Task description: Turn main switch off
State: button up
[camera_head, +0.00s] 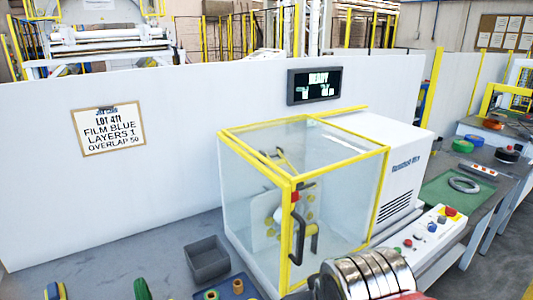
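The wrapping machine is a white cabinet (387,150) with a clear, yellow-framed guard (255,180) that looks closed. A white control panel (418,246) at the right carries small coloured buttons and a red knob on a yellow base (450,211). A small red part (295,197) shows on the guard's front post, above a dark handle (298,238). I cannot tell which control is the main switch or how it is set.
A grey bin (207,258) sits on the table left of the guard. A green mat (455,192) with a grey ring lies at the right. A white wall (180,180) stands behind.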

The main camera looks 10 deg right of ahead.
aim_at(451, 212)
jog(key=z, duration=2.95)
jog(key=i, duration=0.45)
jog(key=u, duration=0.1)
